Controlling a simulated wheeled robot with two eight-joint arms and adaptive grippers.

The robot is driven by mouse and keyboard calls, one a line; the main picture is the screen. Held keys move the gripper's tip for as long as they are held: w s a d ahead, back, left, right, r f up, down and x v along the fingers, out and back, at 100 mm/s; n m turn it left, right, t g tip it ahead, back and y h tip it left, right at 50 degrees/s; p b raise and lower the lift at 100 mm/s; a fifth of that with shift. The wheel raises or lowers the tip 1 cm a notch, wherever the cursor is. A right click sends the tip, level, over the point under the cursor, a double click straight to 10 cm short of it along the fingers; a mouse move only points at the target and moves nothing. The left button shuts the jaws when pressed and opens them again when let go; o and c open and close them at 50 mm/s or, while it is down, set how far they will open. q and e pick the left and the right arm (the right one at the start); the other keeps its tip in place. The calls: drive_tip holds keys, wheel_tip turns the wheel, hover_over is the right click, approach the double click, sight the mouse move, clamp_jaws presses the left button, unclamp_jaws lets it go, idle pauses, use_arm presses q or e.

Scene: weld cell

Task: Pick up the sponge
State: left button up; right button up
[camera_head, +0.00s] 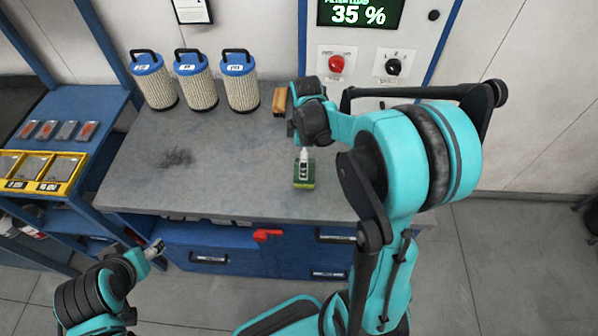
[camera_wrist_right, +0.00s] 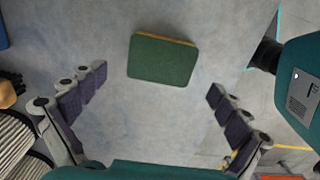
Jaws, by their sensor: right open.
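The sponge (camera_head: 304,183) lies on the grey workbench (camera_head: 240,160), near the front edge in the head view. It is green with a yellowish side, and my right gripper partly hides it there. In the right wrist view the whole sponge (camera_wrist_right: 162,60) shows, green face up. My right gripper (camera_head: 303,156) is above the bench beside the sponge. Its two fingers (camera_wrist_right: 158,98) are spread wide and empty, with the sponge ahead between their lines. My left gripper (camera_head: 155,250) is in front of the bench at lower left, away from the sponge; its jaw state is unclear.
Several blue-capped filters (camera_head: 197,80) stand at the bench's back left. A brown wooden block or brush (camera_head: 280,101) lies behind my right gripper. A dark smudge (camera_head: 177,158) marks the bench. A control panel (camera_head: 365,62) is on the wall. The bench around the sponge is clear.

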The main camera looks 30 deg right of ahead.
wheel_tip(320, 180, down, 5)
drive_tip(key=shift+f+b, duration=0.2)
drive_tip(key=shift+b, duration=0.65)
drive_tip(key=shift+s, duration=0.1)
drive_tip(key=c, duration=0.7)
